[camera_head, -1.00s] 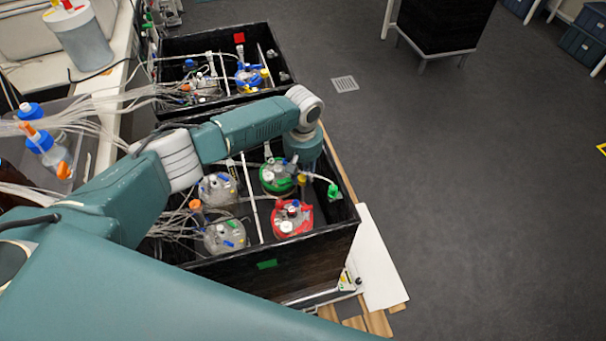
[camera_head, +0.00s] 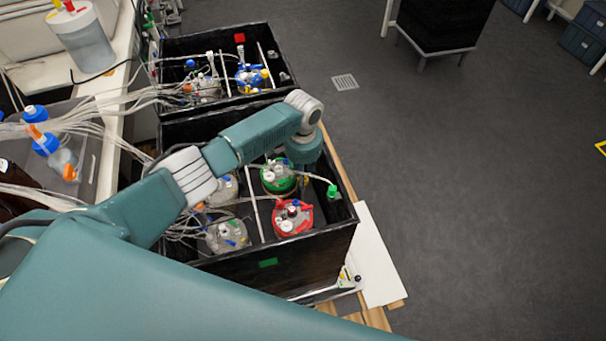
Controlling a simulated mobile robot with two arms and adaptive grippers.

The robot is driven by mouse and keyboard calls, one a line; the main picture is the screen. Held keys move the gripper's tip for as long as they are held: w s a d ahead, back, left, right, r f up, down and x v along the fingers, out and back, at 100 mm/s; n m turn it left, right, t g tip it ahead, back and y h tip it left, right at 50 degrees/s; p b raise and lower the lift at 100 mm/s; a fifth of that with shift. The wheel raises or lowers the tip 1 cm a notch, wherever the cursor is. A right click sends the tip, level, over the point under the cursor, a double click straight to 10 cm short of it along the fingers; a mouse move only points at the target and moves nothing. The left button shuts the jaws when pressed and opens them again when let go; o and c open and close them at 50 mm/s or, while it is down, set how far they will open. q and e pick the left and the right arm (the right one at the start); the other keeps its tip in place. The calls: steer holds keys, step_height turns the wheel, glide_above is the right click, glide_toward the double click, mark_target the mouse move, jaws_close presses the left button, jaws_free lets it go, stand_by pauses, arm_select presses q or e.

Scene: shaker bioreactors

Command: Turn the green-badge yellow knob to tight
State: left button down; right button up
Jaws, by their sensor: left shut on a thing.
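The vessel with the green lid ring (camera_head: 278,178) stands in the near black box (camera_head: 285,262), whose front wall bears a green badge (camera_head: 267,263). My left arm reaches over the box from the left. Its wrist points down at the right side of the green-ringed vessel, and my left gripper (camera_head: 303,176) is below it, mostly hidden and small. It is shut on the yellow knob there; the knob is almost wholly covered. My right gripper is not in view.
A red-ringed vessel (camera_head: 292,218) stands close in front, with clear-lidded vessels to the left. A green-capped fitting (camera_head: 333,191) on a tube lies to the right. A far black box (camera_head: 172,48) carries a red badge (camera_head: 239,38). The floor at right is free.

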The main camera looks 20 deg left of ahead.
arm_select(q)
steer(key=m, duration=0.6)
steer(key=shift+m, duration=0.3)
steer(key=m, duration=0.2)
steer(key=shift+m, duration=0.3)
steer(key=shift+w+m, duration=0.1)
steer(key=shift+m, duration=1.7)
steer(key=shift+r, duration=0.1)
steer(key=c, duration=1.5)
jaws_free()
steer(key=shift+o, duration=0.2)
